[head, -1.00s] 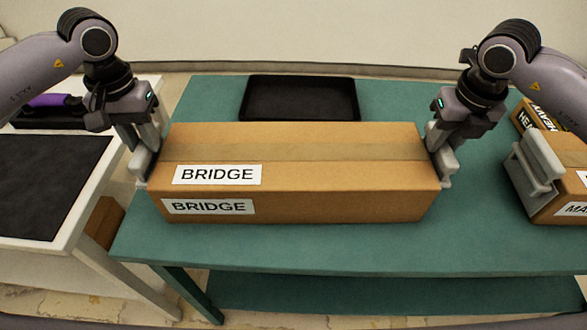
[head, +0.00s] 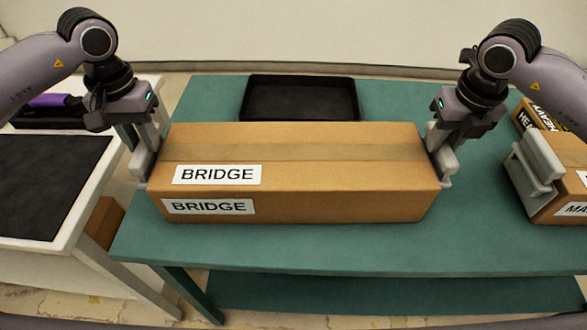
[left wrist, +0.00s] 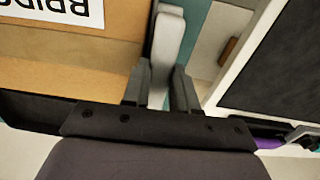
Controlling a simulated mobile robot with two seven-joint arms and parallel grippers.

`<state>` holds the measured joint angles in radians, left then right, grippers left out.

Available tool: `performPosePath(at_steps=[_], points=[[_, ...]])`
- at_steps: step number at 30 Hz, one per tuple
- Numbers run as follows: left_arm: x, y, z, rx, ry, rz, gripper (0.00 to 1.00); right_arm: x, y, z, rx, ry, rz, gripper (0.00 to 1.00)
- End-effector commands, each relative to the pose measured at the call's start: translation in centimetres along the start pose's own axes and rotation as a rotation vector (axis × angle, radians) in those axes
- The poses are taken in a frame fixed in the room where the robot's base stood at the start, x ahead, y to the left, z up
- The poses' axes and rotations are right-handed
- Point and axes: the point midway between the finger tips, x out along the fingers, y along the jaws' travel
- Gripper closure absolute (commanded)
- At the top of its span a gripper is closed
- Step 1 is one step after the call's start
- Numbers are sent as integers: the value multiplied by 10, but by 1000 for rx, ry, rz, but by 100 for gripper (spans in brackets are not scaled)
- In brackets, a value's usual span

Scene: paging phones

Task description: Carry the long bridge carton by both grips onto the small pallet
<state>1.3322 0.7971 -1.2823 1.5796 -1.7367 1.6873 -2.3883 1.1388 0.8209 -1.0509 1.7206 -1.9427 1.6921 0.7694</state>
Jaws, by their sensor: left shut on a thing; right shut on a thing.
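The long bridge carton (head: 320,175) is brown, with two white BRIDGE labels on its near side and top. It appears level, over the green table (head: 400,247); whether it touches the top is hard to tell. My left gripper (head: 147,165) is shut on the pale grip at its left end. The left wrist view shows that grip (left wrist: 167,45) between the fingers, beside the carton (left wrist: 110,55). My right gripper (head: 442,160) is shut on the grip at the right end. I cannot make out a small pallet in these views.
A black tray (head: 300,98) lies behind the carton. Another carton with a pale grip (head: 538,163) stands at the right, near a HEAVY box (head: 540,113). A white table with a dark mat (head: 45,180) is at the left. The green table's front strip is clear.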

Motion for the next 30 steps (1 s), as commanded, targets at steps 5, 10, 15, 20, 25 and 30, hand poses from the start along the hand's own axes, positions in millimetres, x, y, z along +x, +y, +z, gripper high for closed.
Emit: performPosePath(at_steps=[5, 10, 15, 20, 25, 30], points=[[-1, 0, 0, 0, 1, 0, 100, -1, 0, 0, 0, 0, 0, 100], [-1, 0, 0, 0, 1, 0, 100, -1, 0, 0, 0, -1, 0, 100], [-1, 0, 0, 0, 2, 0, 100, -1, 0, 0, 0, -1, 0, 100], [-3, 0, -1, 0, 5, 2, 100, -3, 0, 1, 0, -5, 1, 100], [-6, 0, -1, 0, 5, 2, 100, -6, 0, 2, 0, -4, 1, 100], [-14, 0, -1, 0, 4, 2, 100, -14, 0, 3, 0, -4, 1, 100]])
